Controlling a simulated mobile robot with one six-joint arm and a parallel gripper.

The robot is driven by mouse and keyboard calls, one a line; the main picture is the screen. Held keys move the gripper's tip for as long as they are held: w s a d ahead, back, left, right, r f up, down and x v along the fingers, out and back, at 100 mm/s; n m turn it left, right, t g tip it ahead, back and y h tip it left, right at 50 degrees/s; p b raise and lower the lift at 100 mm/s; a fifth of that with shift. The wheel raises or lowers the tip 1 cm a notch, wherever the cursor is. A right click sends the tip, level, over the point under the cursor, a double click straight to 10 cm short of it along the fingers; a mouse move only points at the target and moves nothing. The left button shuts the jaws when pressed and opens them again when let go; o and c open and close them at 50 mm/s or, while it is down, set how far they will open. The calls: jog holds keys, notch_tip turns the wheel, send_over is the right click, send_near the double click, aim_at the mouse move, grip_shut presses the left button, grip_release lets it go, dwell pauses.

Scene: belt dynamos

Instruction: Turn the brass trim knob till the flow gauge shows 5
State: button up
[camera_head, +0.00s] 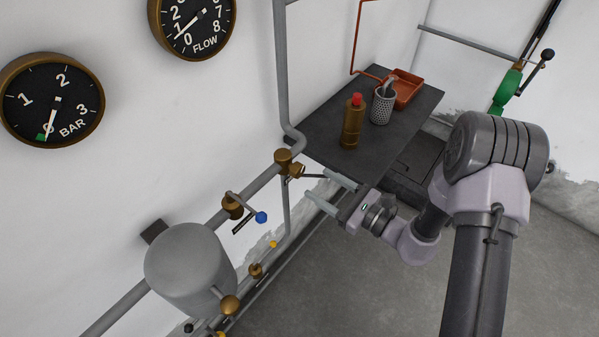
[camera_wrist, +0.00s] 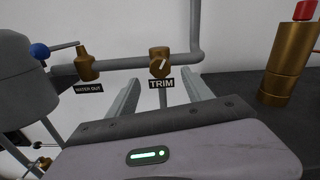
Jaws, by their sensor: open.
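The flow gauge (camera_head: 195,25) is on the wall at the top of the head view, its upper edge cut off. Its white needle points lower left, close to the 1. The brass trim knob (camera_wrist: 160,64) is on the grey pipe, above a TRIM label (camera_wrist: 161,84). It has a white pointer mark tilted up and right. In the head view the knob (camera_head: 297,170) is small and its mark is not readable. My gripper (camera_head: 317,184) is open and empty, facing the knob. In the wrist view the knob appears beyond and between the two fingers, apart from them.
A WATER OUT valve (camera_wrist: 87,65) with a blue-tipped lever sits left of the knob. A grey tank (camera_head: 190,268) is further left. A dark table (camera_head: 330,125) behind my gripper holds a brass bottle (camera_head: 352,125), a perforated cup (camera_head: 382,108) and an orange tray (camera_head: 415,88).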

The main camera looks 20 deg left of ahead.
aim_at(301, 172)
jog(key=x, duration=0.8)
jog(key=shift+b, duration=0.4)
jog(key=shift+d, duration=0.1)
grip_shut()
